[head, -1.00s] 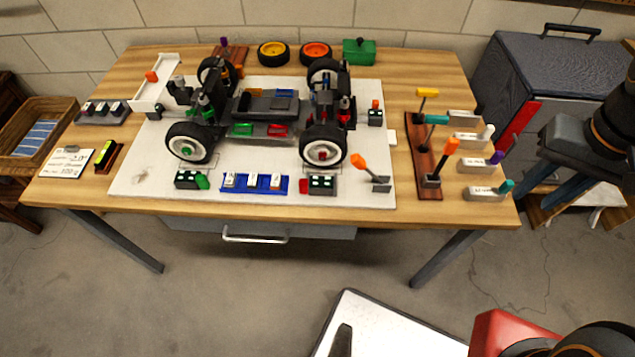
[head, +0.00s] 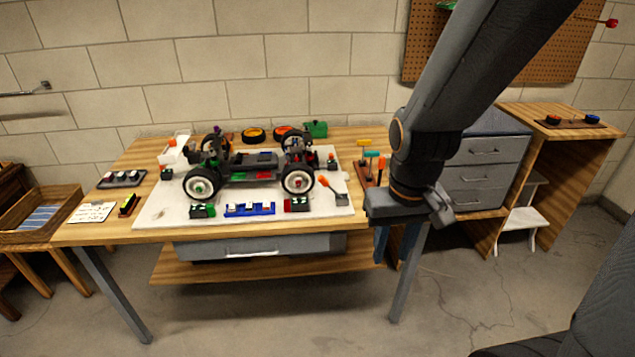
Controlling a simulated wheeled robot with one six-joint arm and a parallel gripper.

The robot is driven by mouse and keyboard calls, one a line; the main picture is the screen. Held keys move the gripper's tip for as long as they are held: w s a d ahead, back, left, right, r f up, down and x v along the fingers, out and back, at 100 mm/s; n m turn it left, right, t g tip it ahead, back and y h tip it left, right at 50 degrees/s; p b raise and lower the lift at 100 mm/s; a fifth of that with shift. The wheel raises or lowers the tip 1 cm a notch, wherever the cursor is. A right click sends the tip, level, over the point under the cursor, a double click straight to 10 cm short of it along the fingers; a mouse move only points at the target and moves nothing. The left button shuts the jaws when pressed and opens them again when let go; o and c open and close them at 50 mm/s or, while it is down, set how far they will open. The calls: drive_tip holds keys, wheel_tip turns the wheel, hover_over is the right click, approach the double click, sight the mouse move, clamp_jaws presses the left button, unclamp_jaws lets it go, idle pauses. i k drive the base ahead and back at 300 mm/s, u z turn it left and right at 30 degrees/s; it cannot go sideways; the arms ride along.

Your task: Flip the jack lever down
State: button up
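An orange-tipped lever (head: 331,188) stands tilted up to the left on a small grey base at the front right corner of the white board (head: 165,207). It is likely the jack lever. The RC car (head: 250,163) sits on the board, behind and left of the lever. My gripper (head: 394,250) hangs at the table's right front edge, right of the lever and clear of it. Its two fingers point down and are spread apart with nothing seen between them. The gripper body hides the table's right front corner.
A rack of tools (head: 362,172) stands right of the board, partly hidden by my arm. A grey drawer cabinet (head: 480,175) is to the right. Small button blocks (head: 298,204) and a blue tray (head: 248,209) line the board's front. The space above the lever is clear.

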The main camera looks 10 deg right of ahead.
sight(324, 183)
drive_tip(key=z, duration=0.2)
drive_tip(key=i, duration=0.95)
drive_tip(key=u, duration=0.7)
drive_tip(key=k, duration=1.35)
drive_tip(key=u, duration=0.6)
drive_tip(key=i, duration=1.55)
drive_tip(key=z, duration=0.6)
